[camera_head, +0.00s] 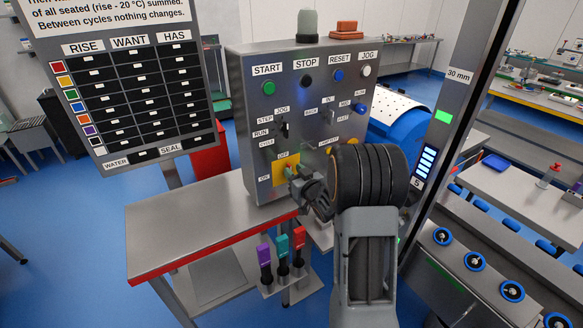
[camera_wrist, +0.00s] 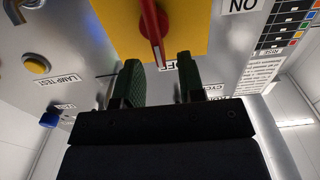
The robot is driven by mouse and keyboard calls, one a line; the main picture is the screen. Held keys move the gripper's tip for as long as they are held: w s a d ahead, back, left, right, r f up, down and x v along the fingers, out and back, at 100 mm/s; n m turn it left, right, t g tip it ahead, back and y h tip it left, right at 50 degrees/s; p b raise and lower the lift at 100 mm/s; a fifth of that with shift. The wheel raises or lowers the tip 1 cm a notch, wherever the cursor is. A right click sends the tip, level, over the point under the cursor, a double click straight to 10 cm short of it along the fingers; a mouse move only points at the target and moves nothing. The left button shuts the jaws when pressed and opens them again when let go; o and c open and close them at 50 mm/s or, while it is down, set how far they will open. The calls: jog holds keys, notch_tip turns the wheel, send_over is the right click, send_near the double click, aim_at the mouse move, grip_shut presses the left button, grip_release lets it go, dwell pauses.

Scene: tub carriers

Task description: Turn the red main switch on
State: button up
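The red main switch (camera_wrist: 151,28) sits on a yellow plate (camera_wrist: 190,28) low on the front of a grey control panel. The plate also shows in the head view (camera_head: 278,170), where my gripper largely hides the handle. In the wrist view the red handle points toward a partly hidden OFF label (camera_wrist: 168,66); the ON label (camera_wrist: 243,5) is to one side of the plate. My gripper (camera_wrist: 160,78) is open, with its two green fingers on either side of the handle's end. It is also at the plate in the head view (camera_head: 293,173). I cannot tell whether the fingers touch the handle.
The panel (camera_head: 240,90) carries buttons and selectors above the switch, and a yellow lamp-test button (camera_wrist: 37,65) beside it. A grey table (camera_head: 165,225) extends left below. Purple, teal and red handles (camera_head: 282,245) stand in front. A conveyor (camera_head: 460,245) is at right.

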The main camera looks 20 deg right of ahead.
jog(key=shift+w+a, duration=0.1)
jog(key=shift+w, duration=0.75)
jog(key=shift+c, duration=0.3)
grip_shut()
